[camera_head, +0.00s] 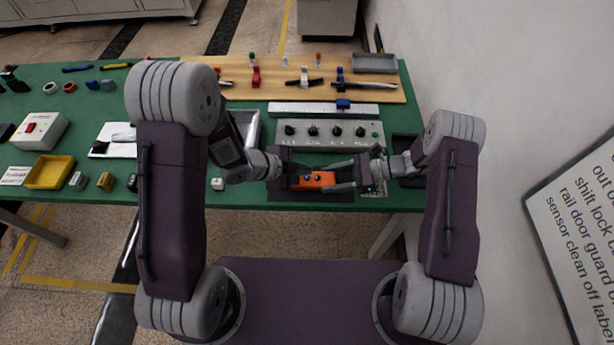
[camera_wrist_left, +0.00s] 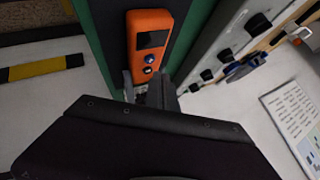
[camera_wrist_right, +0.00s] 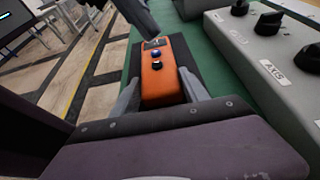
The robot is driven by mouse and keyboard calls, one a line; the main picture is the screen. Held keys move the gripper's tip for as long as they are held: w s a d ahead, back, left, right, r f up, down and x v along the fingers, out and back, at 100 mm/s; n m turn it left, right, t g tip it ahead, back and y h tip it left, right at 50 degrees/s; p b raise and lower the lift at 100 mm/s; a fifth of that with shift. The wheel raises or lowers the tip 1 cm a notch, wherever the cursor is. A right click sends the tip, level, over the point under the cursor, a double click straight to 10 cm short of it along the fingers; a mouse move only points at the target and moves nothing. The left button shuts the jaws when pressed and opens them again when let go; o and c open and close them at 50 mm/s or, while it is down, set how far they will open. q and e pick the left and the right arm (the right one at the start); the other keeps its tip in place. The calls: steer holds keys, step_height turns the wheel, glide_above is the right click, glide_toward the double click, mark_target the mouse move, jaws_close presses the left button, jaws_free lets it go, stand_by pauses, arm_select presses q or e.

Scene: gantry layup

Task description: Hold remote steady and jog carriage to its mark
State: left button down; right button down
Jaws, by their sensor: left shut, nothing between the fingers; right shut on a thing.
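The orange remote (camera_head: 313,179) lies on a dark mat (camera_head: 308,197) at the table's front edge. It has a dark display and two buttons, one of them blue. My right gripper (camera_wrist_right: 160,88) is shut on the remote, one finger along each side. My left gripper (camera_head: 292,181) is shut and empty, close to the remote; in the right wrist view its dark tip (camera_wrist_right: 150,28) is above the display end. I cannot tell whether it touches. A blue block (camera_head: 343,104), apparently the carriage, sits on the pale rail (camera_head: 300,108) behind the control panel. Its mark is too small to make out.
The grey control panel (camera_head: 328,133) with several black knobs stands just behind the remote. A wooden board (camera_head: 290,78) with tools and a grey tray (camera_head: 374,63) are at the back. A yellow bin (camera_head: 50,172) and a red-switch box (camera_head: 38,130) are at the left.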

mark_target(304, 180)
arm_select(q)
step_height(304, 180, up, 4)
steer(key=shift+r, duration=0.25)
stand_by(2.0)
arm_select(e)
steer(key=shift+c, duration=2.4)
jaws_free()
steer(key=v, duration=1.2)
